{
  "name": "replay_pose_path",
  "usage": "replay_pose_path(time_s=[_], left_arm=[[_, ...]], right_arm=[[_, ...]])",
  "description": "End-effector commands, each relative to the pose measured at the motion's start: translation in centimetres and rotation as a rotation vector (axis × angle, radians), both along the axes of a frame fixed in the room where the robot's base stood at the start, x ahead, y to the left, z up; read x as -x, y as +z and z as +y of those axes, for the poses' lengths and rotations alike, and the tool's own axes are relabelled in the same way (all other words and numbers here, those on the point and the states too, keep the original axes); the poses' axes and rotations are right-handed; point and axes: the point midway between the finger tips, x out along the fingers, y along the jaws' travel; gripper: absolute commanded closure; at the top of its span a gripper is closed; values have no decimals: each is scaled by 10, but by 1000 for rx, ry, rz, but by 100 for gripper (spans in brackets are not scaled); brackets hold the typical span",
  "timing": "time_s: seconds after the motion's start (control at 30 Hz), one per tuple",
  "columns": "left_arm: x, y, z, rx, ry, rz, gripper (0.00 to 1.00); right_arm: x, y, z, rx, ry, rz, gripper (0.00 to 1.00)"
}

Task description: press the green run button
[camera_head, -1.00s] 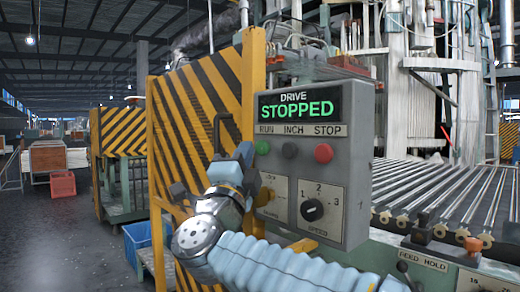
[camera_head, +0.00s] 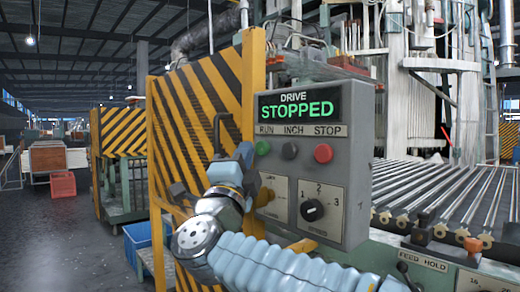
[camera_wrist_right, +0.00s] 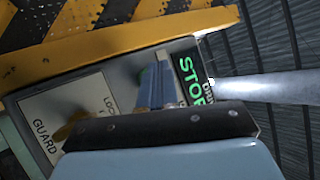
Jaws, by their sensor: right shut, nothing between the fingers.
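The green run button (camera_head: 262,147) is on the grey drive panel (camera_head: 357,190), below the RUN label and left of a dark inch button (camera_head: 290,150) and a red stop button (camera_head: 323,153). The display (camera_head: 299,107) reads DRIVE STOPPED. My right gripper (camera_head: 245,152) is shut and empty, its tips just left of the green button; I cannot tell whether they touch it. My left gripper is not in view.
A yellow-and-black striped guard (camera_head: 195,115) stands close left of the panel. A yellow guard switch (camera_head: 265,197) and black speed knob (camera_head: 312,210) sit below the buttons.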

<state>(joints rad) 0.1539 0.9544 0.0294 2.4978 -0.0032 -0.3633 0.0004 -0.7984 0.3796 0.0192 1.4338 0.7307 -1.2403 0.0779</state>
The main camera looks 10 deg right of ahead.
Motion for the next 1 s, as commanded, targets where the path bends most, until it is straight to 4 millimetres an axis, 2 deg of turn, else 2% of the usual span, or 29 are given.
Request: replay_pose_path(time_s=[0.63, 1.0], left_arm=[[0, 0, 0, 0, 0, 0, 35], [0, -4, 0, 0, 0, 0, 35]], right_arm=[[0, 0, 0, 0, 0, 0, 100], [-5, 0, -7, 0, 0, 0, 100]])
